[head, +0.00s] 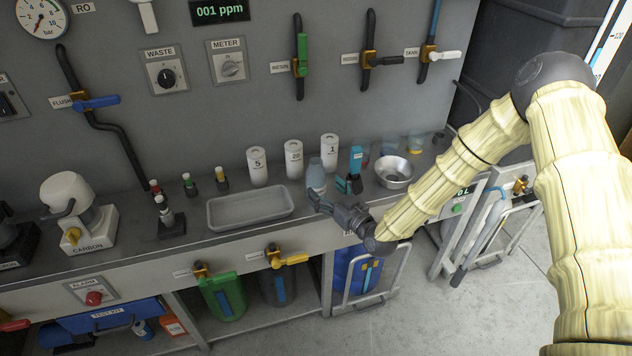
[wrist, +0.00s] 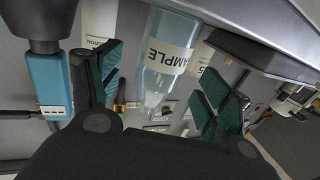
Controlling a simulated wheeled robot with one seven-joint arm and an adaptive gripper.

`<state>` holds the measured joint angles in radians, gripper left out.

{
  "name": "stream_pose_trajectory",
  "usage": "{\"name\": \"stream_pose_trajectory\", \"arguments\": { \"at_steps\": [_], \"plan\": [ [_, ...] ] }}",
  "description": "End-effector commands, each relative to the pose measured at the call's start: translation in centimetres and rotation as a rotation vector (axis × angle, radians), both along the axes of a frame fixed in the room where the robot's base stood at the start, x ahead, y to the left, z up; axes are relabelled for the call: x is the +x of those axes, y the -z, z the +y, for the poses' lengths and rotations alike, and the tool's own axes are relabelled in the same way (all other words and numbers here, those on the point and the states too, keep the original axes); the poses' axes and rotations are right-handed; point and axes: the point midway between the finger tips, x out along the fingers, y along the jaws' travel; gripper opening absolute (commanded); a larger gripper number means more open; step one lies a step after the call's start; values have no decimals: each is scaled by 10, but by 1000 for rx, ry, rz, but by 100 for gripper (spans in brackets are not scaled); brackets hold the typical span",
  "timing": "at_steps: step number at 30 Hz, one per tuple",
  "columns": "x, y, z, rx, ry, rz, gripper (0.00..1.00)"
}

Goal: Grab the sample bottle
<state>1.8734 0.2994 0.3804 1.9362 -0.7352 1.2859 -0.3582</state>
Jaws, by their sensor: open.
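The sample bottle (head: 316,172) is a pale, translucent blue bottle standing upright on the counter, right of the grey tray. In the wrist view the sample bottle (wrist: 166,62) shows its white label, partly reading "AMPLE". My gripper (head: 330,194) is at the counter's front side, close before the bottle. Gaps show between the bottle and both pads. The bottle's lower part is partly hidden by the gripper in the head view.
White cylinders (head: 293,160) stand behind and left. The grey tray (head: 249,222) lies left. Valve handles (head: 291,259) stick out below the counter edge.

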Motion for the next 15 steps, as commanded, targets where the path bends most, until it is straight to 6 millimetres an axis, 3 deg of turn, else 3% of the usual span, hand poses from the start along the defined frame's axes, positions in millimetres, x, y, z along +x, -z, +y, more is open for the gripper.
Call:
{"name": "stream_pose_trajectory", "arguments": {
  "at_steps": [15],
  "plan": [
    [40,-8,31,1,0,1,78]
  ]
}}
